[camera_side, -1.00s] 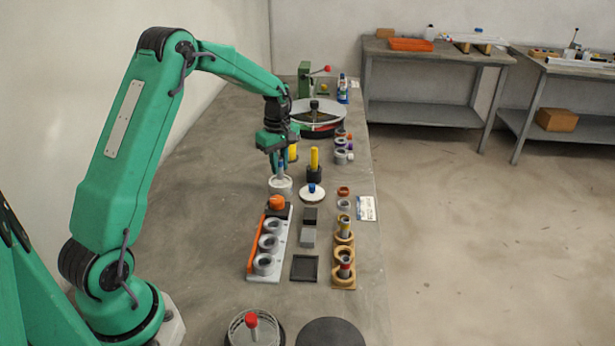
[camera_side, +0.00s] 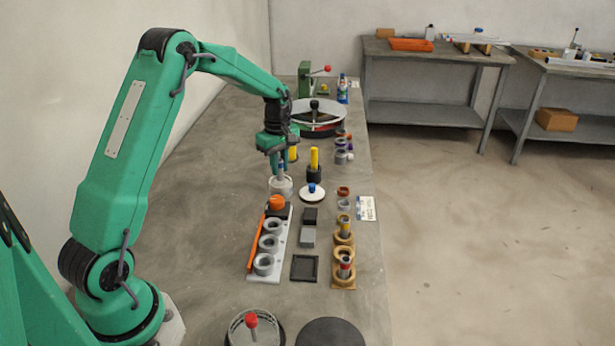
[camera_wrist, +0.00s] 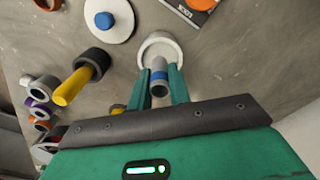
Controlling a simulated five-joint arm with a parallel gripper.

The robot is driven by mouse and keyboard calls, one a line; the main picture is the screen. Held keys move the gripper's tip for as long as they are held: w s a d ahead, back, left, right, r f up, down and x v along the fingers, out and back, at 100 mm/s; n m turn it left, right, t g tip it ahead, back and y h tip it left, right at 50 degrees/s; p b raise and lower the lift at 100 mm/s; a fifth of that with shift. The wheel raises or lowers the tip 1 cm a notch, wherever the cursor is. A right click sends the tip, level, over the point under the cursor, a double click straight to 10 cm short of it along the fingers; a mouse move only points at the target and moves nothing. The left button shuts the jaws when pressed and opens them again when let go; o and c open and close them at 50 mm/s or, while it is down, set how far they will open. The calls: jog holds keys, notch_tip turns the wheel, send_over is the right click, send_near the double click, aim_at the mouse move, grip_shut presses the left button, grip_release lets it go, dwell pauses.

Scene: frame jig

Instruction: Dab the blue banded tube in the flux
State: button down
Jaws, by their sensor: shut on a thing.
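My gripper (camera_side: 280,171) is shut on the blue banded tube (camera_wrist: 158,76), a grey tube with a blue band. The tube shows only partly between the fingers in the side view. It is held at the white round pot (camera_side: 281,187), whose open mouth also shows in the wrist view (camera_wrist: 176,42). The tube's far end is at or over the pot's mouth; I cannot tell whether it touches the flux inside. A white disc with a blue knob (camera_side: 312,195) lies on the bench to the right of the pot.
A black holder with a yellow rod (camera_side: 314,160) stands right of and behind the pot. In front lies a white rack (camera_side: 282,240) with grey rings and an orange cap. Grey and black blocks (camera_side: 309,225) and wooden stands with tubes (camera_side: 344,255) stand right of it.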

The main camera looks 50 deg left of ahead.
aim_at(280, 179)
jog(key=shift+f, duration=2.15)
jog(key=shift+r, duration=0.15)
dwell(0.7)
jog(key=shift+r, duration=2.85)
